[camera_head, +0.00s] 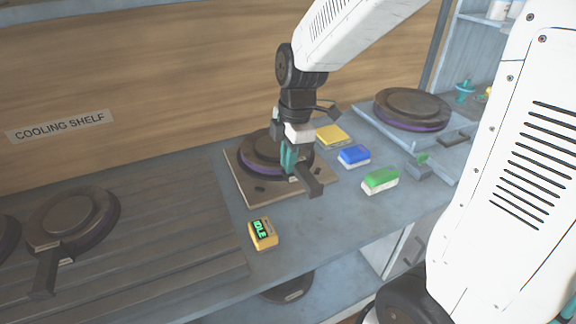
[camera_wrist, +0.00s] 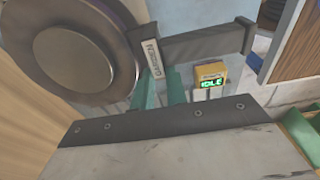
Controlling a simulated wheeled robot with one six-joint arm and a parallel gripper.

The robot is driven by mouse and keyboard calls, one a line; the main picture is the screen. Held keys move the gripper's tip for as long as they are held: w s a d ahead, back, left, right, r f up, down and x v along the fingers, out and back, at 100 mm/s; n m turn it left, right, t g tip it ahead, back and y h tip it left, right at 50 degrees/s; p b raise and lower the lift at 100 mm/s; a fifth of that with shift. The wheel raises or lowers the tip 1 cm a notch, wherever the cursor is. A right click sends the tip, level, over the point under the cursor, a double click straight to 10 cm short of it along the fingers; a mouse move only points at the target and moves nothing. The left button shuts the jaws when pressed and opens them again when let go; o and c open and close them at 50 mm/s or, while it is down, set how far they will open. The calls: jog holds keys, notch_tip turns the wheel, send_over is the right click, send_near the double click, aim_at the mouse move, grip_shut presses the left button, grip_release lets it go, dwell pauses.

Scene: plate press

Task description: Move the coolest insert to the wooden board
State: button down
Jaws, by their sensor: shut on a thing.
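My gripper (camera_head: 289,158) is shut on the handle (camera_head: 310,181) of a round dark insert (camera_head: 262,145) with a purple band. This insert is at the wooden board (camera_head: 252,199); I cannot tell if it rests on it or hangs just above. The wrist view shows my teal fingers (camera_wrist: 160,90) at the labelled part of the handle (camera_wrist: 205,42), with the disc (camera_wrist: 82,45) at left. Another dark insert (camera_head: 72,218) lies on the slatted cooling shelf (camera_head: 180,210), with one more cut off at the left edge. No temperatures are readable.
A yellow device reading IDLE (camera_head: 262,234) stands in front of the board. A yellow pad (camera_head: 332,135), blue sponge (camera_head: 354,155) and green sponge (camera_head: 380,180) lie to its right. A round dark plate with a purple band (camera_head: 412,107) sits on a grey-blue base further right.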

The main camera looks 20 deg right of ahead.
jog(key=shift+w+d, duration=0.3)
jog(key=shift+w, duration=0.15)
jog(key=shift+w+d+f, duration=0.1)
jog(key=shift+w+f, duration=0.05)
jog(key=shift+f, duration=0.75)
jog(key=shift+w+f, duration=0.1)
jog(key=shift+f, duration=0.8)
jog(key=c, duration=1.4)
grip_release()
jog(key=shift+f, duration=0.1)
